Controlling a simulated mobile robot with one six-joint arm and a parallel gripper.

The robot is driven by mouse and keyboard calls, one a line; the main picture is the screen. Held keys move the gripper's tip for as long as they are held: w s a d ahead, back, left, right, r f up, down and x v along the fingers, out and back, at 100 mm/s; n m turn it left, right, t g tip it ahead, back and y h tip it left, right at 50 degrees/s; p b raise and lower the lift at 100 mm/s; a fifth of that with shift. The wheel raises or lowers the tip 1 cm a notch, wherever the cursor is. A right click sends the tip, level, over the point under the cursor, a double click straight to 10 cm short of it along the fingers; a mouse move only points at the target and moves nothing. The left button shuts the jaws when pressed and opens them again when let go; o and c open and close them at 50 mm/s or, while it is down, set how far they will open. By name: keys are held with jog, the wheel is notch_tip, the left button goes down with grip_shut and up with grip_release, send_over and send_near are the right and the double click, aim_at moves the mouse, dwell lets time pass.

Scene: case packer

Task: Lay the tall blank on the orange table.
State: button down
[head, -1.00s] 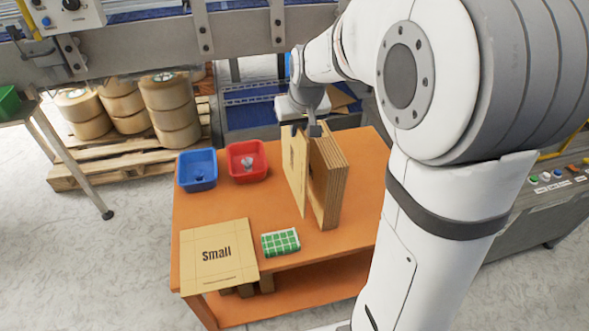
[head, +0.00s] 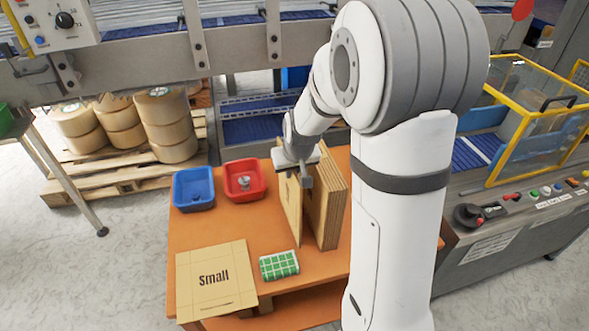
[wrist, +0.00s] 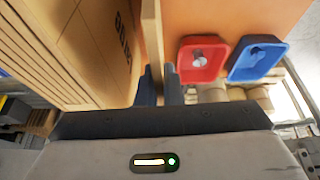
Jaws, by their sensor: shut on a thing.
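The tall blank (head: 289,211) is a thin tan cardboard sheet standing upright on edge on the orange table (head: 222,225). It stands just left of a thick upright cardboard stack (head: 333,215), with a narrow gap between them. My gripper (head: 302,181) is at its top edge. In the wrist view the blank shows as a thin strip (wrist: 152,42) running between the dark fingers of my gripper (wrist: 160,88), which is shut on it. My gripper hides part of the blank's top, and its printing cannot be read.
A blue bin (head: 194,190) and a red bin (head: 244,181) stand at the table's back left. A flat sheet marked "Small" (head: 214,303) and a green checked block (head: 279,265) lie at the front. Bare orange surface shows between bins and sheet. A conveyor (head: 130,55) runs behind.

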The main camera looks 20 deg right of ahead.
jog(key=shift+f, duration=0.2)
jog(key=c, duration=1.6)
grip_release()
jog(key=shift+r, duration=0.1)
